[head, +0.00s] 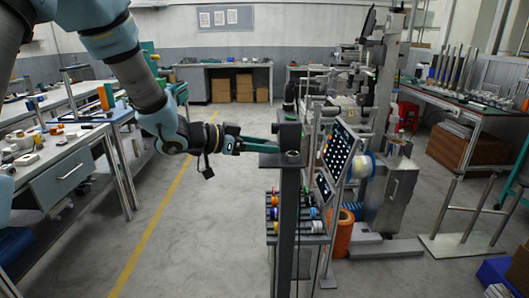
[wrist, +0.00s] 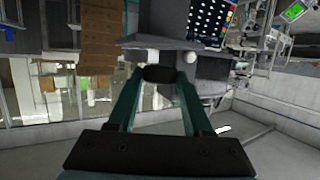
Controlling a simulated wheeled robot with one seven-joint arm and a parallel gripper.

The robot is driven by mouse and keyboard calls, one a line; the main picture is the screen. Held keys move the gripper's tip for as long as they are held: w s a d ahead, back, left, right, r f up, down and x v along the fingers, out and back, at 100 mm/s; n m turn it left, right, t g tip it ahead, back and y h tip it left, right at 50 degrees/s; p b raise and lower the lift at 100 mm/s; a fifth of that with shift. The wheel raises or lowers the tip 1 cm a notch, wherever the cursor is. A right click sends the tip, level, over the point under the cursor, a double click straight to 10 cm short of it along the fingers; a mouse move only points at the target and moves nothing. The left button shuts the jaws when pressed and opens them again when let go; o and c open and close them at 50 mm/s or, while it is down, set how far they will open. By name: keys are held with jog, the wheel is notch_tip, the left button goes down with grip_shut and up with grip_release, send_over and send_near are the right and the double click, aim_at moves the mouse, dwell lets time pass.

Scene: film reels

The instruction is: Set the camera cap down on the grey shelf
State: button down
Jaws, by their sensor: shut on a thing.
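My gripper (head: 268,144) reaches in from the left at the top of the dark grey post in the head view. In the wrist view its two teal fingers (wrist: 160,76) are shut on the camera cap (wrist: 160,74), a small dark rounded piece between the fingertips. The cap cannot be made out in the head view. The grey shelf (head: 270,160) is a small flat plate on the post, just below the fingertips. Whether the cap touches the shelf cannot be told.
A small dark round piece (head: 292,156) sits at the shelf's right. A dark upright part (head: 290,136) rises close behind the fingertips. A dotted board (head: 340,148) stands to the right. A rack of coloured reels (head: 300,216) is below. Open floor lies to the left.

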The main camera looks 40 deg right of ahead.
jog(key=shift+f, duration=1)
jog(key=shift+f, duration=0.15)
jog(key=shift+c, duration=1.6)
grip_release()
jog(key=shift+w+a+r, duration=0.1)
jog(key=shift+r, duration=0.1)
jog(key=b+v, duration=0.1)
jog(key=v, duration=1)
jog(key=shift+a+b, duration=0.35)
jog(key=shift+a, duration=0.05)
